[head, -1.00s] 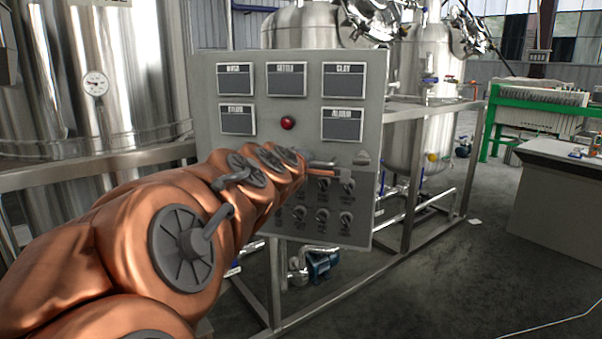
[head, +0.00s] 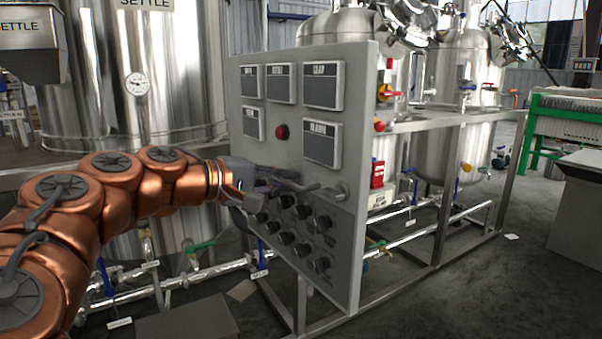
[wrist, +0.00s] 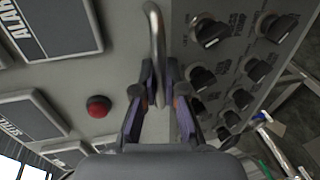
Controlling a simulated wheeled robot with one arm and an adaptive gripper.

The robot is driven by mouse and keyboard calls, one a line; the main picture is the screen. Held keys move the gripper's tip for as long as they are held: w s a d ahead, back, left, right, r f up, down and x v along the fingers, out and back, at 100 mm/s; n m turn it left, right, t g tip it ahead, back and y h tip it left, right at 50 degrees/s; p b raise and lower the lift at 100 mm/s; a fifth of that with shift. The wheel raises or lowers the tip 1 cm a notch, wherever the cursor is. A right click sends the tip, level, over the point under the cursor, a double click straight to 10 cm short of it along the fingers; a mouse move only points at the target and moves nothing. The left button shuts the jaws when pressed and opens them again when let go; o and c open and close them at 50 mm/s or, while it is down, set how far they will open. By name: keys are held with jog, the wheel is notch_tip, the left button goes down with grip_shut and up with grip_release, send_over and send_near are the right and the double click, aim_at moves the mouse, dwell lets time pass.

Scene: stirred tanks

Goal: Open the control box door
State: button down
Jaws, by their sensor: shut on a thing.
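The control box door (head: 300,122) is a grey upright panel with several dark label plates, a red button (head: 282,132) and black knobs on its lower half. In the head view it is seen at a slant, with its right edge showing. Whether it stands apart from a box behind it cannot be told. My gripper (head: 268,186) reaches it from the left, at mid-height. In the wrist view, my gripper (wrist: 159,92) is shut on the bent metal handle (wrist: 154,35), between the red button (wrist: 98,107) and the knobs (wrist: 208,32). The fingers hide part of the handle.
A large steel tank (head: 150,75) stands behind my arm at left, with pipes low down. A steel frame (head: 440,215) and more tanks (head: 450,100) stand right of the panel. Floor is clear at lower right (head: 470,290).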

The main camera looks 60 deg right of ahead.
jog(key=shift+w+a+f+m+g+y+p, duration=0.1)
jog(key=shift+w+a+m+g+y+p, duration=0.3)
jog(key=shift+w+a+m+g, duration=0.45)
jog(key=shift+a, duration=0.25)
jog(key=c, duration=1.2)
grip_release()
jog(key=shift+c, duration=0.2)
jog(key=shift+w, duration=0.1)
jog(key=v, duration=1.2)
